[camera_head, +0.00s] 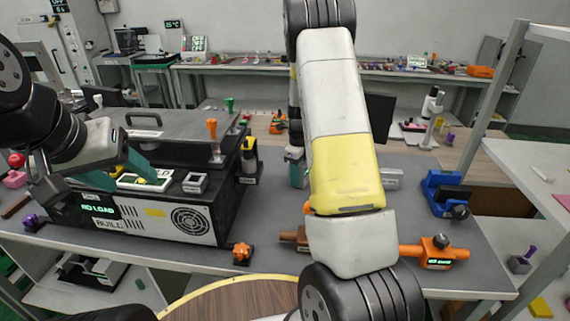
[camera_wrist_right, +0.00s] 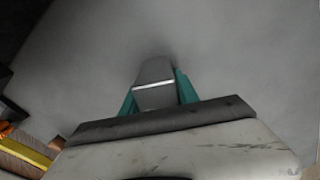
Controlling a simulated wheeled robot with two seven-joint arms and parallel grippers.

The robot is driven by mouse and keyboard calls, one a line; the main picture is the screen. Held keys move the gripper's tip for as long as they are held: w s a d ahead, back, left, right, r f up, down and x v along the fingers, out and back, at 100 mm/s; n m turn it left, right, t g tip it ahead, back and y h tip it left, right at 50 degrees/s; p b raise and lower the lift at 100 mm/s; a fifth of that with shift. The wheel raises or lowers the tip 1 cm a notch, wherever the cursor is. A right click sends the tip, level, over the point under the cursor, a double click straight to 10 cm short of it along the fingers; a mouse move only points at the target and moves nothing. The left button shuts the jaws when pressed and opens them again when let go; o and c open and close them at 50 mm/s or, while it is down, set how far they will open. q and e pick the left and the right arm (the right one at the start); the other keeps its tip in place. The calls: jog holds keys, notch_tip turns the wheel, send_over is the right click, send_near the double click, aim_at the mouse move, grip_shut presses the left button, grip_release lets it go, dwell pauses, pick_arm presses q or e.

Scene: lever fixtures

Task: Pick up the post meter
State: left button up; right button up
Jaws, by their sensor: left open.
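I cannot tell for sure which thing is the post meter. A small white-framed device (camera_head: 146,180) with a green and yellow part lies on the black machine (camera_head: 205,212) at left. My left gripper (camera_head: 118,172) is just over it, its teal fingers spread apart. A small grey frame (camera_head: 195,183) lies beside it. My right gripper (camera_head: 295,170) is low over the table, mostly hidden behind my right arm. In the right wrist view a grey block with a white stripe (camera_wrist_right: 155,84) stands between its teal fingers; whether they press on it is unclear.
An orange bar fixture (camera_head: 425,252) and an orange knob (camera_head: 241,252) are at the table's (camera_head: 340,268) front. A blue fixture (camera_head: 445,192) and a silver box (camera_head: 391,178) are to the right. Green and orange levers (camera_head: 212,130) rise from the machine. A shelf post (camera_head: 495,100) stands at right.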

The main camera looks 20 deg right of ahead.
grip_shut()
jog(key=shift+r, duration=0.15)
